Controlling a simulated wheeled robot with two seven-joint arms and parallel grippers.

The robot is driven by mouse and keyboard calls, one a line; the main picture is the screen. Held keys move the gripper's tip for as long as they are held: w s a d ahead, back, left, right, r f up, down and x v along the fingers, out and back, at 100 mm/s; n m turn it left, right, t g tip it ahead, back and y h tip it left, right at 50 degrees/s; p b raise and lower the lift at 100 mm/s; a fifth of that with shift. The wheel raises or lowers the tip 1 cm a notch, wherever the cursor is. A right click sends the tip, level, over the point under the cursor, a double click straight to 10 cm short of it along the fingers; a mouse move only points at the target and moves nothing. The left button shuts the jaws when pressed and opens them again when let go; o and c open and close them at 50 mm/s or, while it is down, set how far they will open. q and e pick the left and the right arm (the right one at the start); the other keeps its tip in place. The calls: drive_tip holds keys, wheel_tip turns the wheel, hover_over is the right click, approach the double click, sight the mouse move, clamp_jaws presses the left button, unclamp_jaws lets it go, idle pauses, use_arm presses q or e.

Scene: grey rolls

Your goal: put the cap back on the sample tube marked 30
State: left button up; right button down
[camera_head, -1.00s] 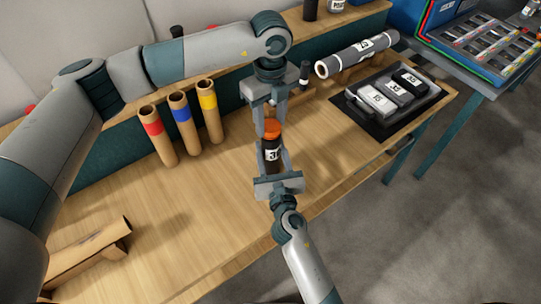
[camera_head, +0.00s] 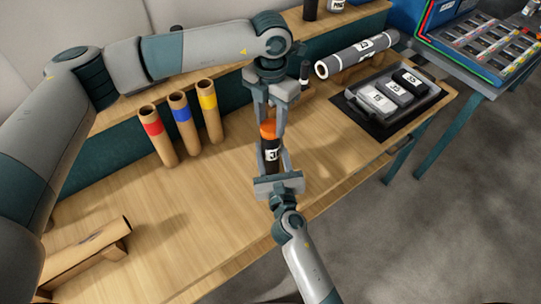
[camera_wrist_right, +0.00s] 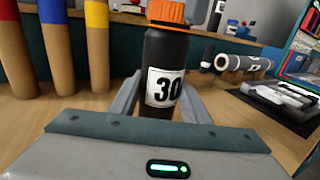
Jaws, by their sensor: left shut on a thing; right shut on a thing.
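The black sample tube (camera_head: 270,160), with a white label reading 30, stands upright. It also shows in the right wrist view (camera_wrist_right: 163,62). My right gripper (camera_head: 271,164) is shut on its body from the near side. The orange cap (camera_head: 268,130) is at the top of the tube, and its ridged edge (camera_wrist_right: 168,14) meets the tube's top with no clear gap. I cannot tell whether it is fully seated. My left gripper (camera_head: 268,127) points down from above, shut on the cap, with a finger on either side.
Three cardboard tubes with red (camera_head: 151,128), blue (camera_head: 181,114) and yellow (camera_head: 209,101) bands stand at the left. A grey roll (camera_head: 356,54) lies at the back right beside a tray (camera_head: 354,94) of labelled boxes. The front of the wooden table (camera_head: 190,225) is mostly clear.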

use_arm(q)
drive_tip(key=m, duration=0.4)
drive_tip(key=shift+m, duration=0.3)
drive_tip(key=m, duration=0.5)
drive_tip(key=shift+m, duration=0.3)
drive_tip(key=m, duration=0.5)
drive_tip(key=shift+m, duration=0.3)
drive_tip(key=m, duration=0.5)
drive_tip(key=o, duration=1.2)
wheel_tip(320, 180, up, 12)
